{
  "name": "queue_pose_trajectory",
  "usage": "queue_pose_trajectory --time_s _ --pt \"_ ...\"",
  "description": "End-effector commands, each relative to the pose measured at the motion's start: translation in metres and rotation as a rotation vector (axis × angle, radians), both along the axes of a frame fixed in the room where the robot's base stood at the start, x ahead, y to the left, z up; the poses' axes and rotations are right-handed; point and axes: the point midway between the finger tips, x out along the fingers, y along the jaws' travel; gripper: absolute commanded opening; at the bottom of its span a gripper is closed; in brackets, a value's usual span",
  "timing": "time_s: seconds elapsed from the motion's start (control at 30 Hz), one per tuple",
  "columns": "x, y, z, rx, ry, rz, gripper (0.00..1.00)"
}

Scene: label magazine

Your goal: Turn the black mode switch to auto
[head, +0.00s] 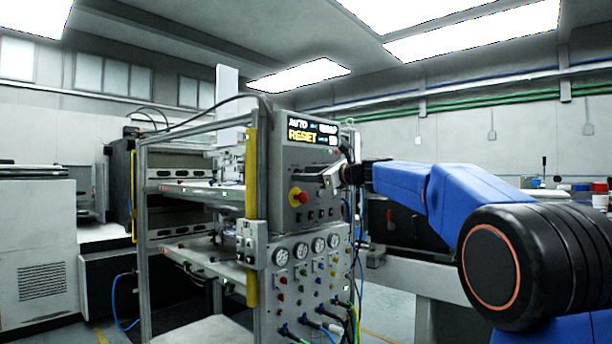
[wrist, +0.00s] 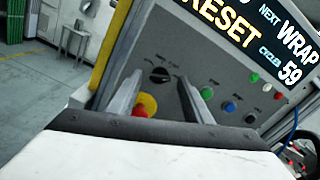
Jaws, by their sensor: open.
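The black mode switch (wrist: 160,75) is a round knob on the grey control panel (wrist: 215,75). In the wrist view it shows between and just beyond the fingertips of my gripper (wrist: 160,80). The fingers are apart, with nothing between them that I can see held. The small labels around the switch are too blurred to read, so I cannot tell its setting. In the head view my gripper (head: 322,176) is in front of the panel, and I cannot make out the switch there.
A red emergency stop on a yellow base (wrist: 146,104) sits close to the left finger. Several coloured buttons (wrist: 228,107) are right of the fingers. The display (head: 314,132) above reads AUTO and RESET. Gauges (head: 300,251) and hoses are below the panel.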

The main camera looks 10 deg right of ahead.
Motion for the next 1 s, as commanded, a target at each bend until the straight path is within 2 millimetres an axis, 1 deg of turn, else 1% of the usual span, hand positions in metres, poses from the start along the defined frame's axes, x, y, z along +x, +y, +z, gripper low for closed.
queue_pose_trajectory --time_s 0.17,0.7,0.9,1.0 --pt "-0.021 -0.015 0.001 0.0 -0.001 -0.003 0.46" --pt "-0.107 -0.079 0.001 0.0 -0.001 -0.004 0.46" --pt "-0.128 -0.094 0.0 0.0 -0.001 -0.002 0.46" --pt "-0.134 -0.098 0.0 0.0 0.0 -0.001 0.46"
